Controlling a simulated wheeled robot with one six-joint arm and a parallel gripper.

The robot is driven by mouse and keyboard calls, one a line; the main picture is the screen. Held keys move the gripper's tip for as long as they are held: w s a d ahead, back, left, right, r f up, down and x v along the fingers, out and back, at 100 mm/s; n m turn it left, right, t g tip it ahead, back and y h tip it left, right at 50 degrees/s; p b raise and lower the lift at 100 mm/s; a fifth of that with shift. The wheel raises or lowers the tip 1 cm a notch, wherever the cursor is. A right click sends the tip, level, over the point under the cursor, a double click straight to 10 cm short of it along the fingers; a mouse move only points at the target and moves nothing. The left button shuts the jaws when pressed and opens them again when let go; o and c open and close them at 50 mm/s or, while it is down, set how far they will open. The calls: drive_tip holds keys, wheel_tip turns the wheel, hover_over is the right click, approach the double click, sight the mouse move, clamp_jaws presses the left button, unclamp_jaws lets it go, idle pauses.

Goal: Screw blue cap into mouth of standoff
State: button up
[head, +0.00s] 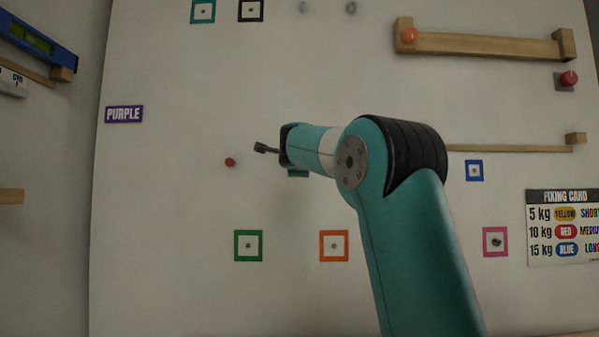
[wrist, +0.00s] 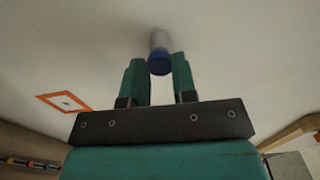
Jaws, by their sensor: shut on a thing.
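In the wrist view, my gripper (wrist: 159,64) has its two teal fingers shut on the blue cap (wrist: 159,59), one on either side. A pale, roundish standoff (wrist: 160,39) shows just past the cap, in line with it, against the wall. The cap covers its mouth, so I cannot tell how far in the cap sits. In the head view, my arm hides the cap and standoff, and I cannot make out the fingers.
An orange square frame (head: 333,246) is on the wall, left of the fingers in the wrist view (wrist: 64,102). Green (head: 248,246), blue (head: 474,170) and pink (head: 495,242) frames surround my arm. A wooden rail (head: 483,46) stands out at upper right. A red knob (head: 229,162) is left.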

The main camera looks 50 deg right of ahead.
drive_tip(key=o, duration=0.6)
drive_tip(key=n+p, duration=0.4)
drive_tip(key=n, duration=1.8)
drive_tip(key=shift+n, duration=0.4)
drive_tip(key=shift+c, duration=0.6)
